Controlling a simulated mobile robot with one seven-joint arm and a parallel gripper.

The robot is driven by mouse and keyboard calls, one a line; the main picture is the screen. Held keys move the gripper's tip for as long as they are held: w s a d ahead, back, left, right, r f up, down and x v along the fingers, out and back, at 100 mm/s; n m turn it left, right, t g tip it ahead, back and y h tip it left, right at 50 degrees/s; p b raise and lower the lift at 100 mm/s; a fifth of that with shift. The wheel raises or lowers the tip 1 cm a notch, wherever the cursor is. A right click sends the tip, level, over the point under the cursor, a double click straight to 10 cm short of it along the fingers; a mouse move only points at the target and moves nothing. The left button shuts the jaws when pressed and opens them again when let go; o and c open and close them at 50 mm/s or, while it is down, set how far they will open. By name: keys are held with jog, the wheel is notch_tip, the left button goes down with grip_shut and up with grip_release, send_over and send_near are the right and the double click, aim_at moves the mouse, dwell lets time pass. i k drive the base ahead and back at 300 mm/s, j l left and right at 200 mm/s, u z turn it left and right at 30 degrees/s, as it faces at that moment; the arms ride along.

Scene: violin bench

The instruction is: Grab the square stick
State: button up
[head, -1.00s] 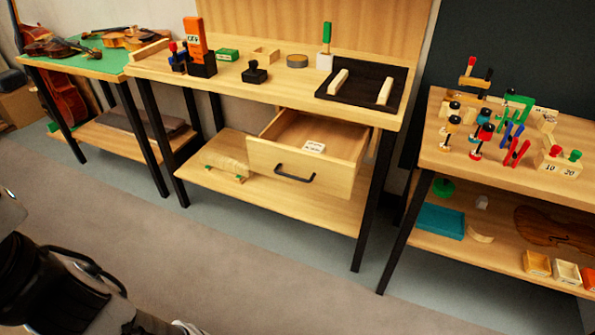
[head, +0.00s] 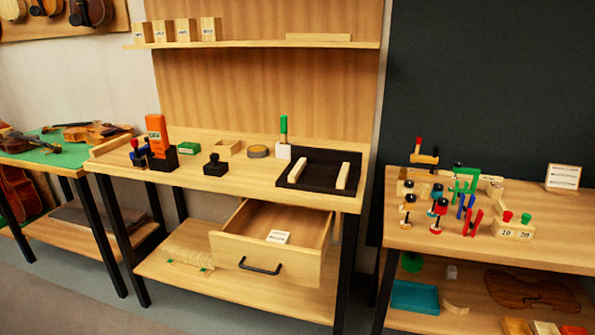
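Several pale wooden pieces could be the square stick; I cannot tell which one it is. A long light stick (head: 318,37) lies flat on the upper shelf (head: 250,45), toward its right end. Two short pale sticks, a left one (head: 297,170) and a right one (head: 343,176), lie on a black tray (head: 320,185) at the right of the middle bench. Another wooden strip (head: 110,146) lies along the bench's left end. My gripper is not in view.
The middle bench's drawer (head: 262,262) stands open toward me with a white labelled item (head: 278,237) inside. An orange box (head: 157,135) stands on the bench. The right bench (head: 400,235) holds many small clamps. A violin table (head: 60,152) stands left.

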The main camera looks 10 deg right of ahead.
aim_at(293, 175)
jog(key=i+l+z, duration=0.2)
jog(key=i, duration=1.3)
jog(key=j, duration=0.1)
